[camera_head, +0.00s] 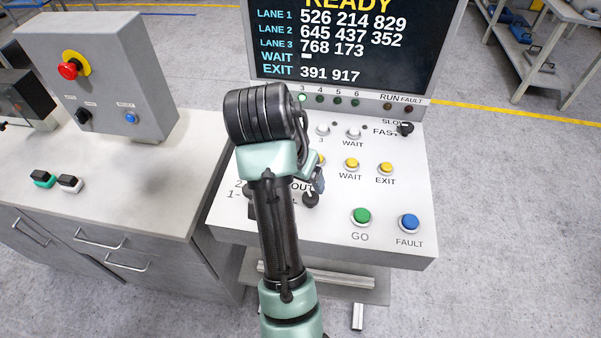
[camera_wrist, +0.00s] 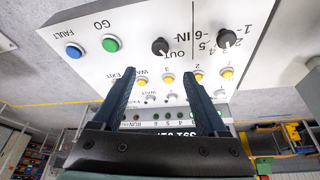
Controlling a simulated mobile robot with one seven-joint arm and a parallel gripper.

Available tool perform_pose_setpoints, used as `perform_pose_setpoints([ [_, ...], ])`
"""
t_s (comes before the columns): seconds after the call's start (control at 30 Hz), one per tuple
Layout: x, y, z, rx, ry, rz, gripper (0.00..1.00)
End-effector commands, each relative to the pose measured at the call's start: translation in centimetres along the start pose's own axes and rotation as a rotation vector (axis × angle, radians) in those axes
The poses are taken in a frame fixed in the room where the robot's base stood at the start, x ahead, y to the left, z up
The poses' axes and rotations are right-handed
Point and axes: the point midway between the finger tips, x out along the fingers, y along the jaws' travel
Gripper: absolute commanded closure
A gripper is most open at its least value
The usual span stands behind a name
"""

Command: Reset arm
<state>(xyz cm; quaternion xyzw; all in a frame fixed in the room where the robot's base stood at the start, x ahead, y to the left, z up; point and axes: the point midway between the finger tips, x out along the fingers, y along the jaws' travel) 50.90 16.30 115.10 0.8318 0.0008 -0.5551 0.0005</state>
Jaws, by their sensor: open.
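My arm reaches up over a white control panel (camera_head: 330,222) in the head view and hides its left part. In the wrist view my gripper (camera_wrist: 160,70) has its two dark fingers spread apart, with nothing between them. The fingers lie in front of the panel's yellow buttons and lamps; I cannot tell their exact height above it. In the head view only a small part of the gripper shows beside the arm. A green GO button (camera_head: 361,216) and a blue FAULT button (camera_head: 409,223) are on the panel's near right.
A dark screen (camera_head: 350,45) reading READY stands behind the panel. A grey box with a red emergency button (camera_head: 68,70) stands on the left bench (camera_head: 130,185). A shelf (camera_head: 560,45) is at the far right. Grey floor lies open on the right.

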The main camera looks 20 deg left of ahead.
Motion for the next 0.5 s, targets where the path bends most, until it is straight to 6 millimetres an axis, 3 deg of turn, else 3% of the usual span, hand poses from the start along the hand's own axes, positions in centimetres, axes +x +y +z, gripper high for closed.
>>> perform_pose_setpoints([
  [0.5,-0.12,-0.02,-0.37,0.001,0.017,-0.009,0.24],
])
